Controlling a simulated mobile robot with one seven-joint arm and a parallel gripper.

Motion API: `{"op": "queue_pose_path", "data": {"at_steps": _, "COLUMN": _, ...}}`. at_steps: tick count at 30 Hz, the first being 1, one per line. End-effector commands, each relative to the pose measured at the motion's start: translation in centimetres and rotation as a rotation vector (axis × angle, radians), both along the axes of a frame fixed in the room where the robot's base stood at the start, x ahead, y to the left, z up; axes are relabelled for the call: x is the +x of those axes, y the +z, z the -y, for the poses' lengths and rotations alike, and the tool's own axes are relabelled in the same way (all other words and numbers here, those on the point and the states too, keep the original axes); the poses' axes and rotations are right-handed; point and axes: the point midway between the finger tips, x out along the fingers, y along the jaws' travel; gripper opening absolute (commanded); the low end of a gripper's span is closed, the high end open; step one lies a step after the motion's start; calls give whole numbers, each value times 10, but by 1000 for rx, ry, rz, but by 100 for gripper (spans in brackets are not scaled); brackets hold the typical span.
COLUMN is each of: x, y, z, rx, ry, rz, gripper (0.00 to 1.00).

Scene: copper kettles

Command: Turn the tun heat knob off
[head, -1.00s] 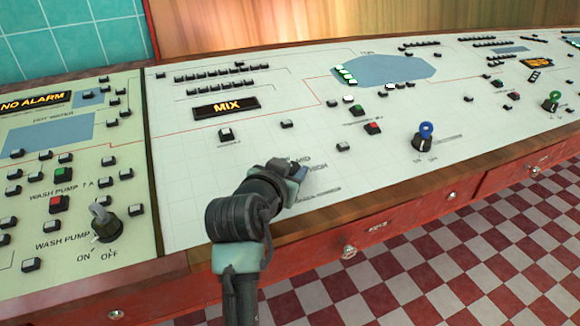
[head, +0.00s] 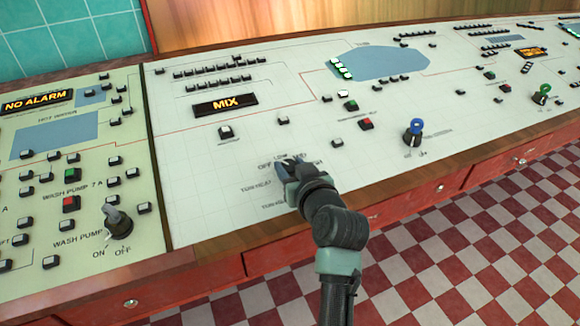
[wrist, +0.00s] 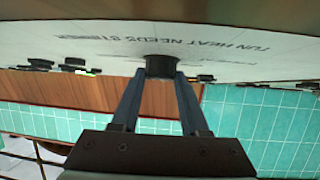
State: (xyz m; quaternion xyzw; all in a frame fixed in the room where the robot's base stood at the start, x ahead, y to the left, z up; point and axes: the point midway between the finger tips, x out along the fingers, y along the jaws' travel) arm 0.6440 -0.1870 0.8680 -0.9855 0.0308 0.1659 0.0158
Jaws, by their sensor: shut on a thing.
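The tun heat knob is a short dark round knob (wrist: 160,66) on the pale panel, between my fingertips in the wrist view. My gripper (head: 290,166) is shut on it, with one finger on each side. In the head view the knob is mostly hidden by my gripper. The printed labels OFF and LOW (head: 272,159) show just left of and behind my fingers, and a partly covered label shows to the right. TUN HEAT lettering (head: 258,188) is to the left. I cannot tell which setting the knob points to.
A lit MIX display (head: 225,105) and rows of small buttons lie behind my gripper. The panel's wooden front edge (head: 235,235) runs below my wrist.

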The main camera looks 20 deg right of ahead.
Motion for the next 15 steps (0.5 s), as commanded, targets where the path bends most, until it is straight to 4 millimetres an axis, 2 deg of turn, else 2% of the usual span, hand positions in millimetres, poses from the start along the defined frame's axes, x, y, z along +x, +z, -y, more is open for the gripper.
{"op": "queue_pose_path", "data": {"at_steps": 15, "x": 0, "y": -2, "z": 2, "rx": -24, "ry": 115, "rz": -3, "gripper": 0}}
